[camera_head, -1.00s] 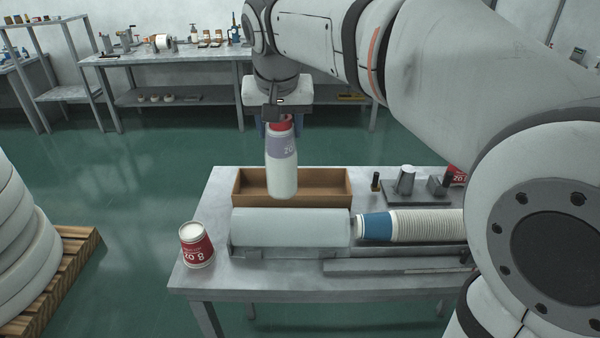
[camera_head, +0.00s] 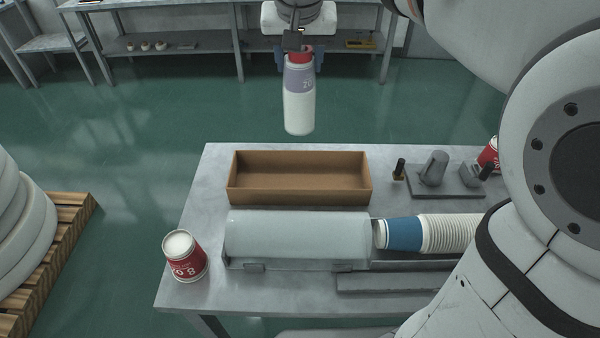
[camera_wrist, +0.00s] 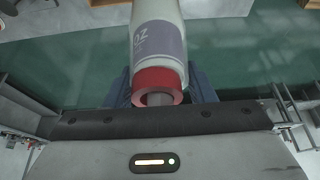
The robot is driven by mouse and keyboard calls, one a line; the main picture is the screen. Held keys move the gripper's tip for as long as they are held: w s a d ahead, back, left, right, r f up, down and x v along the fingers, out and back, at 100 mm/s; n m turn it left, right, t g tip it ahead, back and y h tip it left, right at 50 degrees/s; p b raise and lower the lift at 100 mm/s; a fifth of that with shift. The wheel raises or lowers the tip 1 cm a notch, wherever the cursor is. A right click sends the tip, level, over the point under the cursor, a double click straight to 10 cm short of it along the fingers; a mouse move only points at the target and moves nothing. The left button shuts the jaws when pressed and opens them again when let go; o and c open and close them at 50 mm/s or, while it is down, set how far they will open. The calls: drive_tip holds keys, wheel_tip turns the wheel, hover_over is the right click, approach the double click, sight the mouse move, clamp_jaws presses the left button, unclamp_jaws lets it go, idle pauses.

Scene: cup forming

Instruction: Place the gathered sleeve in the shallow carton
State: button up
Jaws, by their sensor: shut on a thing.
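The gathered sleeve (camera_head: 299,110) is a long white bundle with a purple printed band and a red neck. My gripper (camera_head: 301,62) is shut on its red top and holds it hanging nearly upright in the air. In the wrist view the sleeve (camera_wrist: 156,32) runs away from my gripper (camera_wrist: 160,92), its red neck between the blue fingers. The shallow carton (camera_head: 300,196) is brown, open and empty on the table. In the head view the sleeve's lower end shows just above the carton's far wall, apart from it.
A red-banded cup (camera_head: 185,256) stands front left. A dark fixture (camera_head: 440,178) stands right of the carton.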

sight(298, 120)
wheel_tip(298, 120, down, 14)
drive_tip(key=shift+s+a+r+n+y+p, duration=0.15)
drive_tip(key=shift+n+y+p, duration=0.1)
drive_tip(key=shift+n+p, duration=0.3)
drive_tip(key=shift+w+d+r+n+y+p, duration=0.1)
drive_tip(key=shift+n+y+p, duration=0.2)
drive_tip(key=shift+n, duration=0.35)
drive_tip(key=shift+s+f, duration=0.1)
drive_tip(key=shift+f, duration=2.05)
drive_tip(key=o, duration=0.8)
drive_tip(key=shift+f, duration=0.1)
drive_tip(key=o, duration=0.5)
drive_tip(key=shift+c, duration=0.2)
